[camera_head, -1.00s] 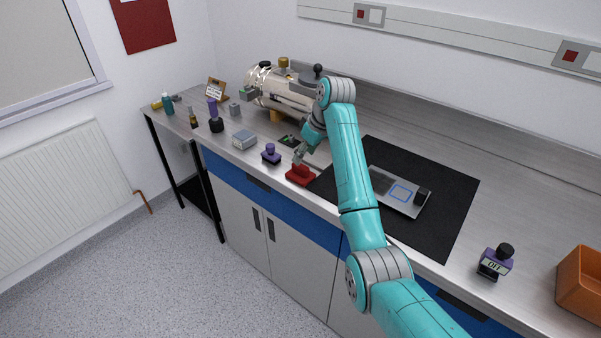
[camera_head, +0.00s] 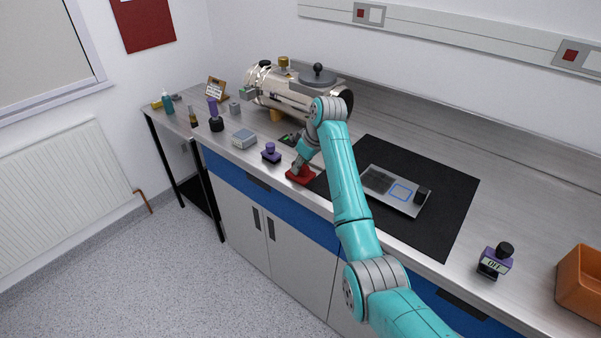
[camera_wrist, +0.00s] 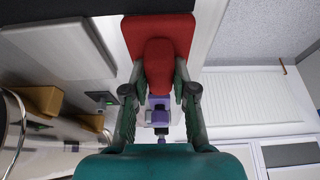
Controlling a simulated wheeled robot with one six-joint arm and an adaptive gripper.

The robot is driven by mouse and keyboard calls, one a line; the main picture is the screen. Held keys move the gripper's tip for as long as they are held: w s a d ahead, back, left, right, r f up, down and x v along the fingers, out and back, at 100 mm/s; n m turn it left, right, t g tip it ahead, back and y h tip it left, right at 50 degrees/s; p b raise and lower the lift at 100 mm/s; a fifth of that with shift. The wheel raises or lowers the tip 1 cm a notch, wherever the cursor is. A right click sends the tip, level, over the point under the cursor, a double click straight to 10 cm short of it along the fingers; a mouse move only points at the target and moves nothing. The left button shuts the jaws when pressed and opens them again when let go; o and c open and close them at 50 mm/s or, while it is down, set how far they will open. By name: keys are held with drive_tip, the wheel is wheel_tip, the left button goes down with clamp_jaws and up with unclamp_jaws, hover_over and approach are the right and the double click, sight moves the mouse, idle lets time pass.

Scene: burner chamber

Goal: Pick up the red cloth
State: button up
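The red cloth (camera_head: 301,175) lies at the front edge of the counter, just left of the black mat. It has a flat base and a raised middle. In the wrist view the cloth (camera_wrist: 159,32) is at the top centre, and its raised part reaches down between my fingers. My gripper (camera_head: 298,166) is right above the cloth, pointing down. In the wrist view my gripper (camera_wrist: 159,74) has its fingers apart, one on each side of the raised part. Any contact is hard to tell.
A purple-knobbed item (camera_head: 270,154) stands left of the cloth, with a grey box (camera_head: 243,139) beyond it. The metal burner chamber (camera_head: 285,92) is behind. An orange bin (camera_head: 581,283) is far right.

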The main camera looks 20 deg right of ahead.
clamp_jaws()
wheel_tip(320, 180, up, 10)
idle(0.4)
